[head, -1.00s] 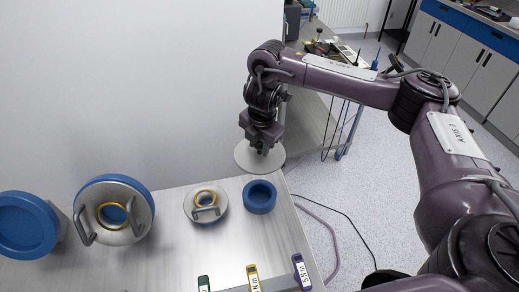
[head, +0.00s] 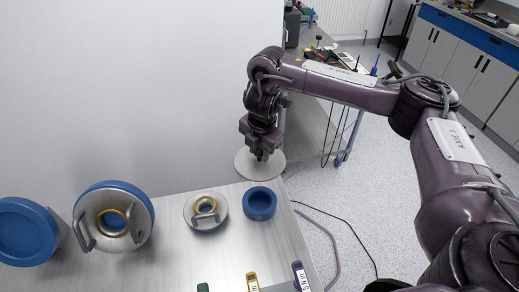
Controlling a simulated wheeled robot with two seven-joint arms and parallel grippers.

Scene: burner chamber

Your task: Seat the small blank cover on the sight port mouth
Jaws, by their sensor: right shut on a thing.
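My right gripper (head: 262,156) is shut at a pale grey round disc (head: 244,167) beyond the back right corner of the bench. The disc looks like the small blank cover; the gripper hides its middle, so the grip itself is not clear. A small round grey plate (head: 190,213) with a yellow ring and a bar handle is on the bench, left of a small blue ring (head: 260,204). Which of these, if any, is the sight port mouth, I cannot tell. The disc is apart from both in the picture. My left gripper is not in view.
A larger grey plate (head: 90,213) with a yellow ring, handles and a blue rim is at left, beside a large blue round piece (head: 22,232). Green, yellow and purple labelled tools (head: 301,276) lie at the front edge. A plain pale wall (head: 140,80) rises behind.

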